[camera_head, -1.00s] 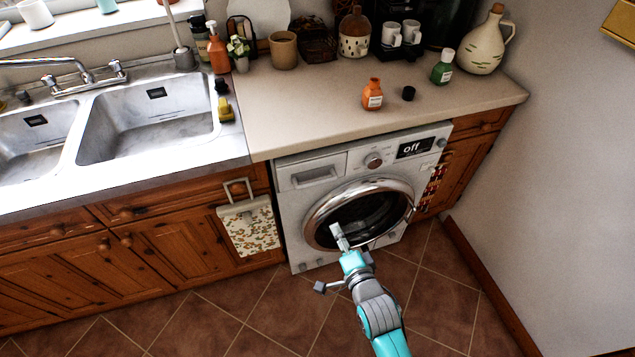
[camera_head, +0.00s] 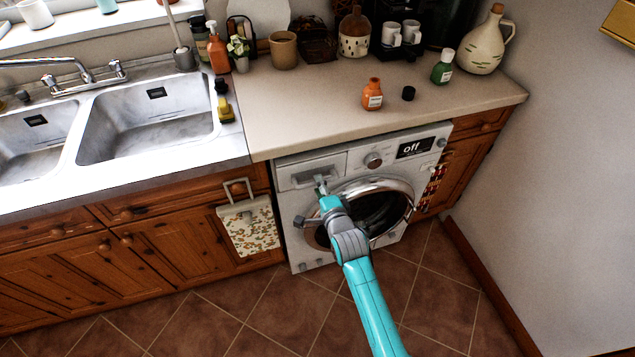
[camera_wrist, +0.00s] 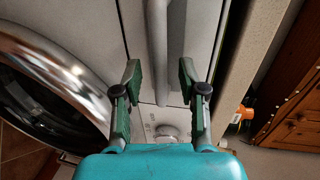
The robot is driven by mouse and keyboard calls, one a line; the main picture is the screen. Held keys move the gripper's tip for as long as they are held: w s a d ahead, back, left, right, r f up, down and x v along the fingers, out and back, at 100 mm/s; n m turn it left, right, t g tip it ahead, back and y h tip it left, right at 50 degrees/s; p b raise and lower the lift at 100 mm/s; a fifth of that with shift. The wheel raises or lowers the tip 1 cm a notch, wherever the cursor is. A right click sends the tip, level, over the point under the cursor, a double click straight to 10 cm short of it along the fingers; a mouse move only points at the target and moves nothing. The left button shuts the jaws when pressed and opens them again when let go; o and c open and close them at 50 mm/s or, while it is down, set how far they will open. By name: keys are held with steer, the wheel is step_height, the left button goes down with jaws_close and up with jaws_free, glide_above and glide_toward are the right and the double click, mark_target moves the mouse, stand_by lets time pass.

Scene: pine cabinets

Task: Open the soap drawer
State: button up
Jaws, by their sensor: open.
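The white washing machine (camera_head: 290,215) stands under the counter, with its soap drawer (camera_head: 333,162) shut at the top left of its front. The drawer handle (camera_head: 306,175) is a horizontal bar, partly behind my fingertips in the head view. My gripper (camera_head: 320,184) is open in front of the handle. In the wrist view, the fingers of my gripper (camera_wrist: 158,80) stand on either side of the handle (camera_wrist: 158,45), with gaps between. I cannot tell how much distance is left to it.
The round door (camera_head: 405,190) of the machine, with a chrome rim, is shut just below and right of my gripper. The counter edge (camera_head: 350,135) overhangs above the drawer. A towel (camera_head: 250,228) hangs at the left. The tiled floor (camera_head: 265,310) in front is clear.

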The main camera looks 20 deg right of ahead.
steer(key=shift+x, duration=1.25)
steer(key=shift+c, duration=0.2)
jaws_close()
